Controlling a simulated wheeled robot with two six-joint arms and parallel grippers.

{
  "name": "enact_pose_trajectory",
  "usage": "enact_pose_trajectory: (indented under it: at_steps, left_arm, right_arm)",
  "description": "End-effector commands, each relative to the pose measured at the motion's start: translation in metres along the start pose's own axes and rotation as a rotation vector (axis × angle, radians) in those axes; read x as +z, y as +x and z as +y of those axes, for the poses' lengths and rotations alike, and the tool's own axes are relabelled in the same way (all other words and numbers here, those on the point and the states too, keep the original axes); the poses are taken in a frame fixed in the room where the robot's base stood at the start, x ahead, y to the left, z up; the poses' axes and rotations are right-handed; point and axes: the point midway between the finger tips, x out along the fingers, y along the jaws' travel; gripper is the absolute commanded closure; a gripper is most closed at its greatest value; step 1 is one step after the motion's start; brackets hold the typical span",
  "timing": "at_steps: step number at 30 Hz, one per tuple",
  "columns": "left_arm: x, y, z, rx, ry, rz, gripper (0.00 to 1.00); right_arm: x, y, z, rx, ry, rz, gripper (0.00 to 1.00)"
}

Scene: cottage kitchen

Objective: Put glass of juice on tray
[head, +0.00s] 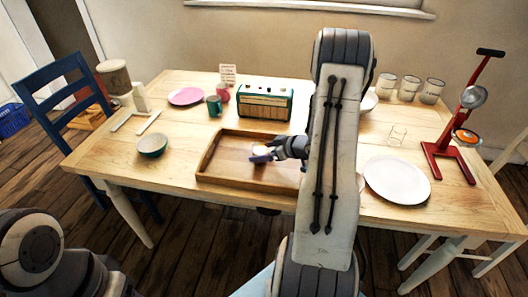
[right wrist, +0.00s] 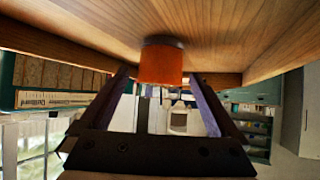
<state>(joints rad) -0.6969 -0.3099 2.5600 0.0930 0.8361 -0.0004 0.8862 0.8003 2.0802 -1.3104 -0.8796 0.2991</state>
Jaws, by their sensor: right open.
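The wooden tray (head: 212,172) lies at the front middle of the table, and its floor (right wrist: 225,30) and low walls show in the right wrist view. That view is upside down. The glass of juice (right wrist: 163,64), orange, stands upright with its base on the tray floor. My right gripper (head: 263,155) is low over the tray. Its two fingers (right wrist: 160,90) are spread, one on each side of the glass, with gaps visible. In the head view the gripper hides most of the glass, and I cannot make it out clearly. My left gripper is not in view.
A teal radio (head: 264,103) stands behind the tray. A green bowl (head: 152,146) is to its left. Several cups (head: 409,88) stand at the back right.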

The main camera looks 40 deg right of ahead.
Motion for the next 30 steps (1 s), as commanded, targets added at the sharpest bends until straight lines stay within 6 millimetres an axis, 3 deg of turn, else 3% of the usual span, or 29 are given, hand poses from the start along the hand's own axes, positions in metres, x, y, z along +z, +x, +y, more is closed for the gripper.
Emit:
enact_pose_trajectory:
  at_steps: [12,18,24,30]
  left_arm:
    - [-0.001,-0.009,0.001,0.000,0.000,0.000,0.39]
    - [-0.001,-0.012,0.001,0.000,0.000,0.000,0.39]
    - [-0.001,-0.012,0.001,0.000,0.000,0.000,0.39]
    - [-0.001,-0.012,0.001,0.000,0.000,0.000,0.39]
  right_arm:
    - [-0.001,-0.082,0.001,0.006,0.002,0.001,0.03]
    - [0.000,-0.111,0.001,0.003,0.002,0.000,0.03]
    - [0.000,-0.119,0.000,0.000,0.002,0.000,0.03]
    - [-0.006,-0.113,-0.001,0.010,-0.017,-0.016,0.03]
